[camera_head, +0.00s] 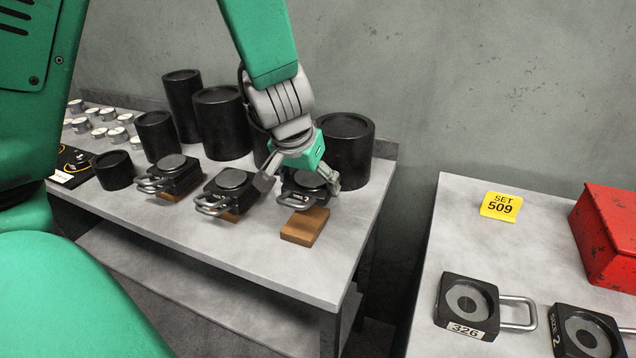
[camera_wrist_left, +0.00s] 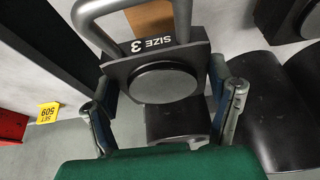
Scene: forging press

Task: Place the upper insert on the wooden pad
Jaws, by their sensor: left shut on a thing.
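The upper insert (camera_head: 302,181) is a dark block with a round raised face and a grey loop handle. In the left wrist view it (camera_wrist_left: 165,82) reads "SIZE 3". My left gripper (camera_head: 298,184) is shut on it, one finger on each side. A bare brown wooden pad (camera_head: 304,229) lies on the table near its front right corner. The insert's handle overlaps the pad's rear part in the head view. Part of the pad also shows through the handle in the left wrist view (camera_wrist_left: 152,22). I cannot tell whether insert and pad touch. My right gripper is out of view.
Two similar inserts (camera_head: 228,188) (camera_head: 171,174) sit on wooden pads to the left. Several black cylinders (camera_head: 220,122) stand behind. A second table (camera_head: 530,235) at right holds a yellow "SET 509" sign (camera_head: 501,206), a red box (camera_head: 610,235) and two handled dies (camera_head: 467,303).

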